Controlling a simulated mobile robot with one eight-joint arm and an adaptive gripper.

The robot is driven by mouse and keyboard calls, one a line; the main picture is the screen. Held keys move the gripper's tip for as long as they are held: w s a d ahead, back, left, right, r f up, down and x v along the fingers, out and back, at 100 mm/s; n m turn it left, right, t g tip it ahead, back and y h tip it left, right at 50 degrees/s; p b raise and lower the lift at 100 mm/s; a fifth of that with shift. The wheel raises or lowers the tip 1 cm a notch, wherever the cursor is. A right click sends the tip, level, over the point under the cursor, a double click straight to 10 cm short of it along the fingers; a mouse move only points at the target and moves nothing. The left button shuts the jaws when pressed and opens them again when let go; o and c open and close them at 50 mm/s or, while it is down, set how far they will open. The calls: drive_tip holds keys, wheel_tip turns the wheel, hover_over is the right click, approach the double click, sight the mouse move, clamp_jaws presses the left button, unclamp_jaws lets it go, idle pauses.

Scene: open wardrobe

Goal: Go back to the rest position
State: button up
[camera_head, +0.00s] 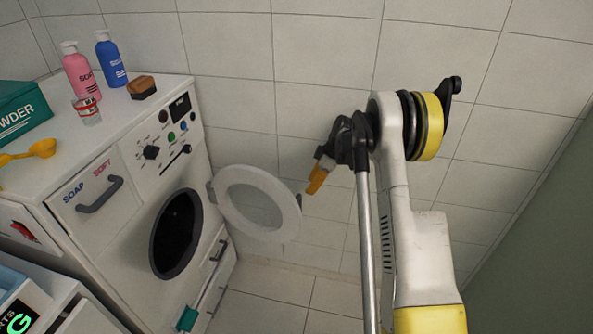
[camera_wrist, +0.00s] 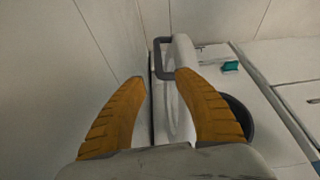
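My gripper (camera_head: 314,183) is beside the upper right rim of the open round white door (camera_head: 232,192) in the head view, with a small gap between them in the picture. In the wrist view my gripper (camera_wrist: 160,77) has its two orange fingers spread apart, with nothing held between them. The door (camera_wrist: 183,50) shows nearly edge-on beyond the fingers, with a dark grey handle (camera_wrist: 157,62). I cannot tell the exact distance from fingers to door.
The white washing machine (camera_head: 130,155) stands at left, its dark drum opening (camera_head: 175,235) uncovered. On top are a pink bottle (camera_head: 80,75), a blue bottle (camera_head: 111,62), a brush (camera_head: 141,87), a glass (camera_head: 87,109), a yellow scoop (camera_head: 40,149) and a green powder box (camera_head: 20,112). A tiled wall (camera_head: 240,60) is behind.

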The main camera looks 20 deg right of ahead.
drive_tip(key=shift+r, duration=0.1)
drive_tip(key=s+a+r+m+h, duration=0.1)
drive_tip(key=s+a+r+m, duration=0.1)
drive_tip(key=s+a+r, duration=0.35)
drive_tip(key=s+a+r+m+t, duration=0.1)
drive_tip(key=s+a+r, duration=0.1)
drive_tip(key=r, duration=0.6)
drive_tip(key=s+a+r+m+h, duration=0.1)
drive_tip(key=s+a+r+m, duration=0.2)
drive_tip(key=r, duration=0.4)
drive_tip(key=s+a+r+m+t+h, duration=0.1)
drive_tip(key=s+a, duration=0.4)
drive_tip(key=s, duration=0.6)
drive_tip(key=s+a+r+m+t, duration=0.1)
drive_tip(key=s+a+m, duration=0.3)
drive_tip(key=s, duration=0.8)
drive_tip(key=shift+s+a+r+t+h, duration=0.15)
drive_tip(key=shift+a+r+t+h, duration=0.1)
drive_tip(key=shift+a+t+h, duration=0.35)
